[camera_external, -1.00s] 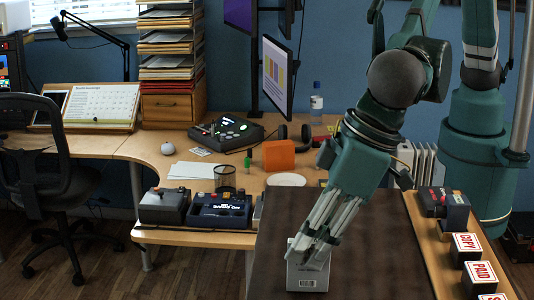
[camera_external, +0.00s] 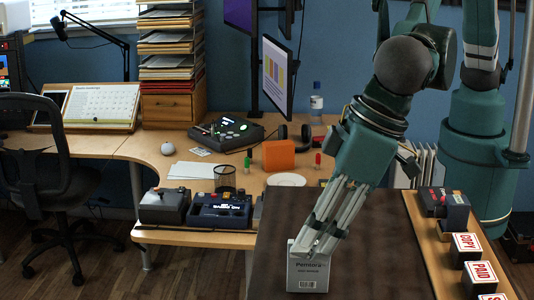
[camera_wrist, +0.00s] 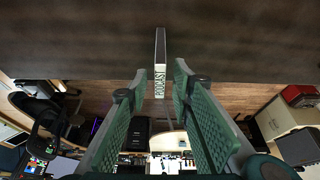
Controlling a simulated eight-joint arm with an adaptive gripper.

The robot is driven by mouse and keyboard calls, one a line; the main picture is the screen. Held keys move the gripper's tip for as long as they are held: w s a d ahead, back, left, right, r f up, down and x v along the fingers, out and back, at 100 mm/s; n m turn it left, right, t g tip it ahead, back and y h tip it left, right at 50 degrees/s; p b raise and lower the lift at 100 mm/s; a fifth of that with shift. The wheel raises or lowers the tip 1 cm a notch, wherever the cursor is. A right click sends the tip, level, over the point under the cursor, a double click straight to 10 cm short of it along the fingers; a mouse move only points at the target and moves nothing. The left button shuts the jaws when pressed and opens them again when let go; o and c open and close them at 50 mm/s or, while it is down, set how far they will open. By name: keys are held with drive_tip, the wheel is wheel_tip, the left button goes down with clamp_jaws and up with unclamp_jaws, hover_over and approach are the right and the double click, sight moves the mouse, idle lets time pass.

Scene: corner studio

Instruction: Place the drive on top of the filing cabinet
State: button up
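A small pale grey box with dark lettering and a barcode (camera_external: 308,277) stands upright at the near edge of the dark brown tabletop. It may be the drive; I cannot be sure. My gripper (camera_external: 313,250) points down at the top of this box, its fingers overlapping the box's upper part. In the wrist view, my fingers (camera_wrist: 161,72) are apart, with a narrow item with white lettering (camera_wrist: 160,84) between and beyond their tips. Gaps show on both sides of it, so the gripper looks open. I cannot clearly make out a filing cabinet.
The dark tabletop (camera_external: 385,255) is mostly bare to the right of the box. Stamp blocks (camera_external: 479,272) line a wooden strip at right. The desk behind holds an orange block (camera_external: 278,154), a dark control box (camera_external: 221,211) and a wooden drawer unit with stacked paper trays (camera_external: 173,108).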

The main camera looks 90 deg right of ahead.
drive_tip(key=v, duration=1)
drive_tip(key=shift+b, duration=0.45)
drive_tip(key=shift+f, duration=0.1)
drive_tip(key=shift+d, duration=0.1)
drive_tip(key=w+d+r, duration=0.3)
drive_tip(key=d+r, duration=0.1)
drive_tip(key=d, duration=1)
drive_tip(key=w+d+r, duration=0.4)
drive_tip(key=d, duration=1)
drive_tip(key=w+d+r, duration=0.3)
drive_tip(key=d, duration=1.1)
drive_tip(key=s+d+t, duration=0.1)
drive_tip(key=s+d, duration=0.2)
drive_tip(key=d, duration=0.7)
drive_tip(key=s+d, duration=0.2)
drive_tip(key=d, duration=0.7)
drive_tip(key=s+d+f+t, duration=0.1)
drive_tip(key=s+d+f, duration=0.1)
drive_tip(key=s+d, duration=0.4)
drive_tip(key=s+d+f, duration=0.3)
drive_tip(key=s+d, duration=0.4)
drive_tip(key=d, duration=0.4)
drive_tip(key=shift+d+f+t, duration=0.15)
drive_tip(key=shift+f+t, duration=0.2)
drive_tip(key=shift+t, duration=0.05)
